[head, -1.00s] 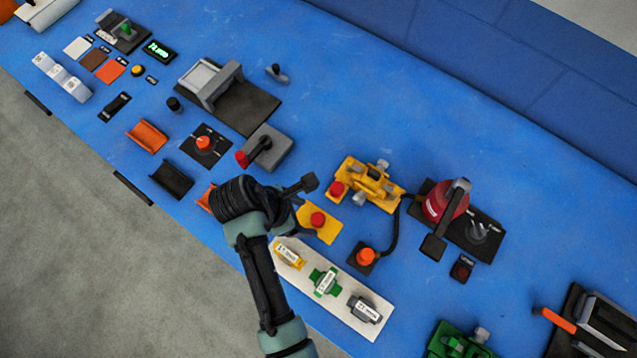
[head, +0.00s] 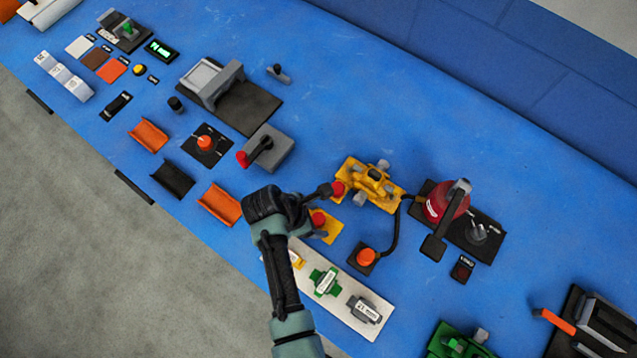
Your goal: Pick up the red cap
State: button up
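Two red caps show near my gripper (head: 316,208). One red cap (head: 318,219) sits on a yellow plate just right of my wrist. The other red cap (head: 338,188) sits at the left end of a yellow valve-like device (head: 371,184). I cannot tell which one the task means. My gripper looks open, with a dark finger reaching up right close to the cap on the device. The lower finger is partly hidden against the yellow plate. I see nothing held, and I cannot tell whether a finger touches either cap.
An orange cap (head: 366,256) on a black base stands to the lower right, with a black hose beside it. A white board (head: 340,308) with coloured valves lies below. A red round body with a grey lever (head: 446,203) stands right. Blue tabletop is clear toward the back.

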grip_shut()
jog(key=shift+r, duration=0.15)
